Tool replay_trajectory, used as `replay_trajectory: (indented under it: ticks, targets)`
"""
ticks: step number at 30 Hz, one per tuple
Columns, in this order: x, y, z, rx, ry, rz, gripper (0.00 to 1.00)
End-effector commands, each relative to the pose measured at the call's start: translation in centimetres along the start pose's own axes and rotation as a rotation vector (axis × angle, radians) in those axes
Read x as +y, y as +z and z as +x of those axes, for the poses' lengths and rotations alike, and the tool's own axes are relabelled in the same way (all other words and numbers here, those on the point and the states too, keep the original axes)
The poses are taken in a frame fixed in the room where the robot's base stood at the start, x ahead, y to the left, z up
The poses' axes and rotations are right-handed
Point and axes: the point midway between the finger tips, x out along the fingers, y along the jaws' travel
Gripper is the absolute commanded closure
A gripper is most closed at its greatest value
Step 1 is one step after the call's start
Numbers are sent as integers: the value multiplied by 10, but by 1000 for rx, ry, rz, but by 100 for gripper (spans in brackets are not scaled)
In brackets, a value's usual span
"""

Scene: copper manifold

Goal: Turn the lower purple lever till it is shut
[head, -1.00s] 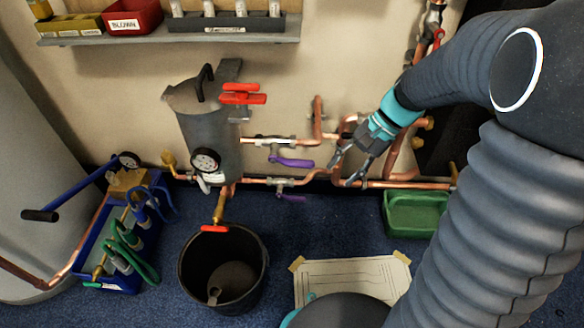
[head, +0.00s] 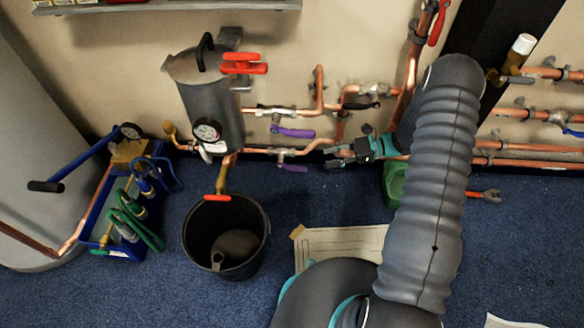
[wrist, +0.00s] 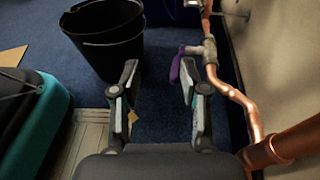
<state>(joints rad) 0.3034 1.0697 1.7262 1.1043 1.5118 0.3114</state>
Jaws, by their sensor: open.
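The lower purple lever (head: 292,168) sits on a valve (head: 283,153) in the lower copper pipe. In the head view it shows just below that pipe. The upper purple lever (head: 292,132) is on the pipe above. My gripper (head: 333,157) is open and empty, low by the wall, right of the lower lever and pointing left towards it. In the wrist view my gripper (wrist: 158,72) has its fingers spread. A purple lever (wrist: 177,65), seemingly the lower one, shows beside and beyond the right fingertip, partly hidden by it. I cannot tell whether they touch.
The copper pipe (wrist: 232,92) runs close along my gripper's right side. A black bucket (head: 226,240) stands on the blue floor to the left. A grey vessel (head: 212,110) with a gauge hangs behind it. A green tray (head: 394,184) is partly behind my arm.

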Motion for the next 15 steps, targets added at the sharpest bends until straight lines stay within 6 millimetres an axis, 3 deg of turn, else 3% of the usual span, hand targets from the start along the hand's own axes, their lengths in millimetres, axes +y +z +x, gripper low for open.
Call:
replay_trajectory:
  ticks: [3,7,15]
  targets:
    - [-2,-35,3,-80,-57,83,56]
    - [-4,-65,7,-155,-113,154,56]
    - [-5,-93,11,-225,-170,217,56]
